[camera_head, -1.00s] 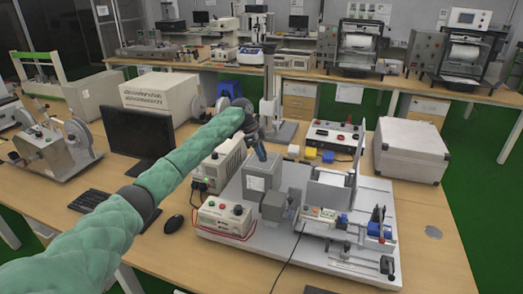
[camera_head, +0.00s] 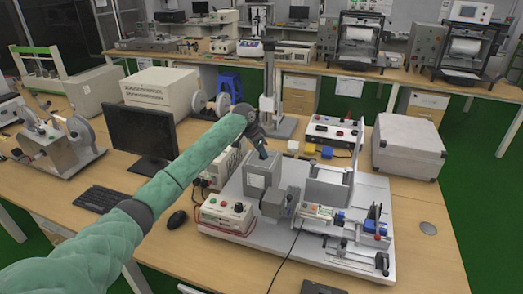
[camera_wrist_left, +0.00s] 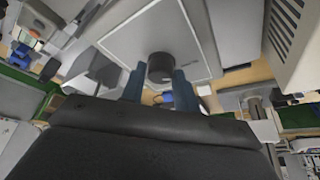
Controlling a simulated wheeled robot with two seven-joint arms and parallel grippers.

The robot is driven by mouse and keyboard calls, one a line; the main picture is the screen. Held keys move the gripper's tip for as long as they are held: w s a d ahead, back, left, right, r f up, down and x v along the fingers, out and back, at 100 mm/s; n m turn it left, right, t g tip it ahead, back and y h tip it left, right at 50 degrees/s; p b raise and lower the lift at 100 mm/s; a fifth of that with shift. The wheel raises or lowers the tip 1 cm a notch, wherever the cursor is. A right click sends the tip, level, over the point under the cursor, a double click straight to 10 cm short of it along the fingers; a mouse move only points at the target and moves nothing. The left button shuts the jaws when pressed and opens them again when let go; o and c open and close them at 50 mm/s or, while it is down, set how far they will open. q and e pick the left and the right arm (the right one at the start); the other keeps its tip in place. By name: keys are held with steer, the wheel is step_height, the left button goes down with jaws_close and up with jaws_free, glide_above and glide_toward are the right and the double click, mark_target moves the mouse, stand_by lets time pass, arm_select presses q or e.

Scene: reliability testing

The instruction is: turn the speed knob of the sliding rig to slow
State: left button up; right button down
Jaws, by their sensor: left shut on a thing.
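The sliding rig stands on a pale base plate (camera_head: 345,262) on the wooden bench in the head view. Its grey box (camera_head: 257,178) is at the rig's back left. My left gripper (camera_head: 263,153) reaches down to the top of this box. In the left wrist view a dark round speed knob (camera_wrist_left: 160,66) stands on a light square panel (camera_wrist_left: 120,42). The two blue fingers of my left gripper (camera_wrist_left: 160,84) are shut on the knob, one on each side. The knob is hidden in the head view, and its setting cannot be read. My right gripper is not in view.
A control box (camera_head: 226,214) with a red and a green button sits at the rig's left front. A black monitor (camera_head: 143,133) stands left of my arm. A grey case (camera_head: 408,147) is at the right. Bare bench lies at the right front.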

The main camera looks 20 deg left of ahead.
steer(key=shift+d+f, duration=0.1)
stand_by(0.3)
arm_select(q)
steer(key=o, duration=1)
steer(key=shift+c, duration=0.2)
steer(key=shift+r, duration=0.1)
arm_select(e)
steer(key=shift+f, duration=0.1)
arm_select(q)
steer(key=shift+s+a+r, duration=0.1)
steer(key=shift+a+r, duration=0.05)
steer(key=shift+r, duration=0.1)
steer(key=b+v, duration=0.2)
steer(key=v, duration=0.3)
steer(key=shift+r+b, duration=0.2)
steer(key=shift+b, duration=0.1)
steer(key=shift+v, duration=0.85)
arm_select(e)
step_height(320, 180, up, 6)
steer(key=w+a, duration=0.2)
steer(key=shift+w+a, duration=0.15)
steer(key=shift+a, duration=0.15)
arm_select(q)
steer(key=shift+f, duration=0.15)
